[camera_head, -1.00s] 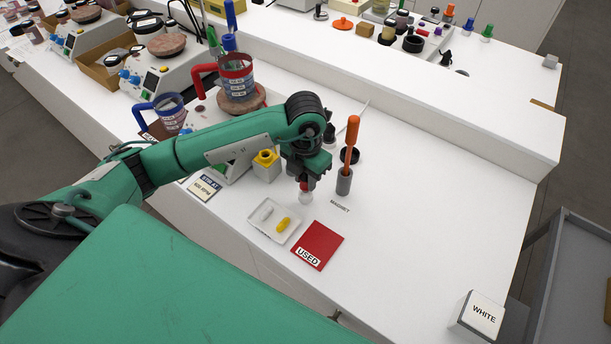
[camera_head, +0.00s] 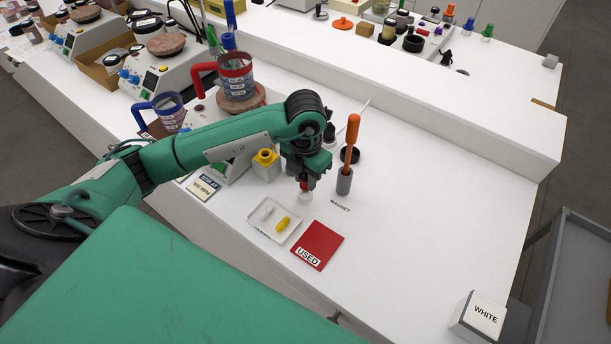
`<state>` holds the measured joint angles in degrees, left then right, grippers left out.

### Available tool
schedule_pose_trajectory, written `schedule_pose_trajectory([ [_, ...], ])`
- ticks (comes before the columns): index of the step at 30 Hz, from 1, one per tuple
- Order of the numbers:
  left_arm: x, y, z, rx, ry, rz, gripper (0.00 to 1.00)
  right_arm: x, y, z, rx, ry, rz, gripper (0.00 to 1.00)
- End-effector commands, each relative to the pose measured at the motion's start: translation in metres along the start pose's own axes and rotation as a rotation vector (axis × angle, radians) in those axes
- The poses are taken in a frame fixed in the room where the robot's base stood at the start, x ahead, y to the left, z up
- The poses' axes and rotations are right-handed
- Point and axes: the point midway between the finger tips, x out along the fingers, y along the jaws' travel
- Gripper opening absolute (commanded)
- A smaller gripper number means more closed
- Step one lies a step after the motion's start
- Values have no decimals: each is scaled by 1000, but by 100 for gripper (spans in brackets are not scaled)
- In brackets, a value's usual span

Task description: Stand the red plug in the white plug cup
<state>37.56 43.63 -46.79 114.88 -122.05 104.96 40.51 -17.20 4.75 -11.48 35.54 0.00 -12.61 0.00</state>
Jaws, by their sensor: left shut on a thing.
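My left gripper (camera_head: 306,179) points straight down and is shut on the red plug (camera_head: 304,188), of which only a small red part shows below the fingers. The small white plug cup (camera_head: 306,196) stands on the white bench directly under the red plug. The plug's lower end is at the cup's mouth; I cannot tell how deep it sits or whether it touches the cup. My right gripper is not in view.
A white tray (camera_head: 254,225) with a white and a yellow piece, and a red USED mat (camera_head: 325,240), lie in front. A grey holder (camera_head: 344,182) with an orange-handled tool stands close right. A yellow-topped jar (camera_head: 266,166) stands left.

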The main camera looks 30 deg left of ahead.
Motion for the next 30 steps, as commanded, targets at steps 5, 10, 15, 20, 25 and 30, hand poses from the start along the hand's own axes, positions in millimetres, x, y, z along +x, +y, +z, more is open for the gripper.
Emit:
schedule_pose_trajectory([
  [5, 0, 0, 0, 0, 0, 0, 0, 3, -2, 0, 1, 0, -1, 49],
  [10, 0, 0, 0, 0, 0, 0, 0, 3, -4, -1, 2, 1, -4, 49],
  [15, 0, 0, 0, 0, 0, 0, 0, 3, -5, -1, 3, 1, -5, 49],
  [20, 1, 0, 0, 1, 0, 0, 0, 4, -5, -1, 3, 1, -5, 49],
  [25, 1, 0, 0, 5, 0, 1, 0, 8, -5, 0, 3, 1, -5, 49],
  [30, 0, 0, 0, 6, 1, 1, 0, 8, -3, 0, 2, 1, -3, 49],
])
